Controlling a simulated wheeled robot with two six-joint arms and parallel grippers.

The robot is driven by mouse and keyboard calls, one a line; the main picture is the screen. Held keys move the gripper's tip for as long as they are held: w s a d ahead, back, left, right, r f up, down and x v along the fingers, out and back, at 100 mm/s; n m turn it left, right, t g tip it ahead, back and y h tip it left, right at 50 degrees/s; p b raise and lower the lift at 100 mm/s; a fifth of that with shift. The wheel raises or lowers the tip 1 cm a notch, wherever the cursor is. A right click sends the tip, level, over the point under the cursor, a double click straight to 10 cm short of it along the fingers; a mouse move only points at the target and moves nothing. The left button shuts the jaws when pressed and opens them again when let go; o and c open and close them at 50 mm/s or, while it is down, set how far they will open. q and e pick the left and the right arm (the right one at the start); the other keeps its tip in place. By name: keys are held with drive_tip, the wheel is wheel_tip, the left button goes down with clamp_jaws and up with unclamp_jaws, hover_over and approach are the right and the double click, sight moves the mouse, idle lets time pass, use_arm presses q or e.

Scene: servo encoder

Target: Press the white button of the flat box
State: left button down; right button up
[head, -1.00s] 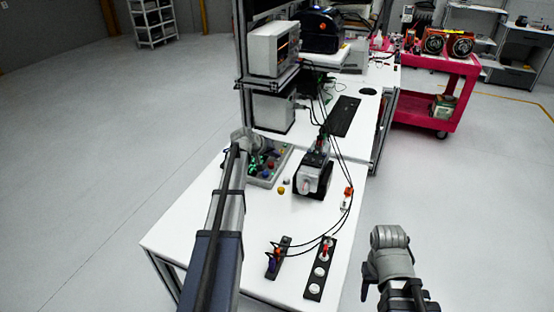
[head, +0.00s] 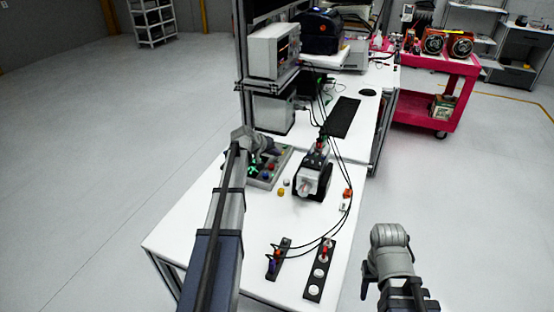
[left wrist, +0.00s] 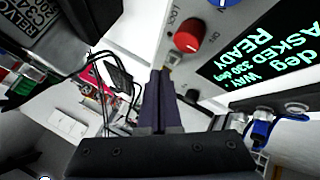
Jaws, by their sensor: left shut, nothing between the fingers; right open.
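The flat box (head: 262,182) is a grey panel with coloured knobs and a green display, lying on the white table left of the black motor unit. In the left wrist view its face (left wrist: 215,48) fills the upper right, with a red knob (left wrist: 190,38) and a display reading READY. A small pale round part (left wrist: 173,58), possibly the white button, shows just beyond the fingertips; contact cannot be told. My left gripper (left wrist: 160,75) is shut and empty, close over the box; it also shows in the head view (head: 256,150). My right gripper (head: 385,282) is open, off the table at the right.
The black and white motor unit (head: 313,178) stands right of the box. A small white piece (head: 286,182) and a yellow piece (head: 281,192) lie between. Two dark strips (head: 320,272) and cables lie at the table's near end. The front left tabletop is clear.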

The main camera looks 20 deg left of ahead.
use_arm(q)
drive_tip(key=shift+r, duration=0.1)
wheel_tip(320, 180, up, 5)
drive_tip(key=p, duration=0.5)
drive_tip(key=shift+s+f, duration=0.1)
drive_tip(key=shift+f, duration=0.1)
idle(0.6)
